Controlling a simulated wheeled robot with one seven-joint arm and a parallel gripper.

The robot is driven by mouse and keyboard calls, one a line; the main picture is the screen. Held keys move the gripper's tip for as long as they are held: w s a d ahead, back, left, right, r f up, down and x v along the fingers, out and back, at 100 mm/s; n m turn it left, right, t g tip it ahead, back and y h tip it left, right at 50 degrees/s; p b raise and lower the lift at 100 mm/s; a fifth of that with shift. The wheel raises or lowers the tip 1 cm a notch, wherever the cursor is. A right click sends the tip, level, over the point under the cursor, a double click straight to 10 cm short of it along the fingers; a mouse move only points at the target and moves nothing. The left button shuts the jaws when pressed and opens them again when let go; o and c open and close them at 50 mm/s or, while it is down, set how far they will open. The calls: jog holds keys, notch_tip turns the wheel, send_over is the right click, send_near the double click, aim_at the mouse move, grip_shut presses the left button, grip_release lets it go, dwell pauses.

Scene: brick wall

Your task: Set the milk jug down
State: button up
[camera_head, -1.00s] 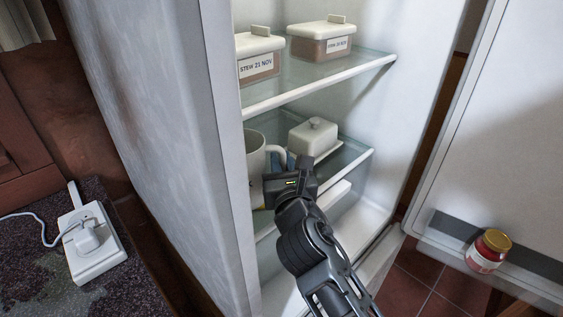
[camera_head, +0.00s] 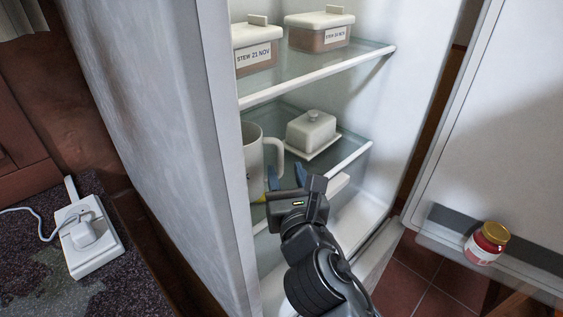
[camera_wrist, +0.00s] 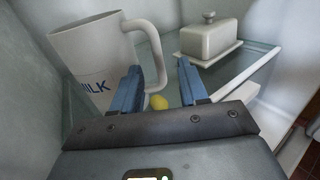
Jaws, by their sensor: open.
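The white milk jug (camera_head: 256,158) stands upright on the lower glass shelf (camera_head: 352,160) of the open fridge, at the left by the wall. In the wrist view the jug (camera_wrist: 90,50) shows dark blue lettering, and its handle (camera_wrist: 160,62) faces right. My gripper (camera_head: 284,174) is just in front of the jug and to its right. Its blue fingers (camera_wrist: 163,92) are apart with nothing held between them. The left finger lies close to the handle in the wrist view; I cannot tell if they touch.
A lidded butter dish (camera_head: 311,132) stands right of the jug on the same shelf. Two stew boxes (camera_head: 320,32) sit on the shelf above. A small yellow thing (camera_wrist: 158,102) shows below the fingers. A red jar (camera_head: 487,243) stands in the door rack.

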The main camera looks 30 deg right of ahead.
jog(key=v, duration=0.5)
jog(key=s+f+m+g+y, duration=0.1)
jog(key=s+f+m+y, duration=0.2)
jog(key=s+f+m, duration=0.35)
jog(key=s+f+m+g+y, duration=0.1)
jog(key=s+f+m+y, duration=0.15)
jog(key=s+m, duration=0.75)
jog(key=s+d+r+m, duration=0.1)
jog(key=s+r+m, duration=0.1)
jog(key=s+m, duration=0.6)
jog(key=s+d+r+m, duration=0.1)
jog(key=s+r+m, duration=0.1)
jog(key=s+m, duration=0.6)
jog(key=shift+s+d+r+g, duration=0.2)
jog(key=shift+s+r+g, duration=0.1)
jog(key=shift+s, duration=0.8)
jog(key=shift+h+b, duration=0.25)
jog(key=shift+b, duration=0.05)
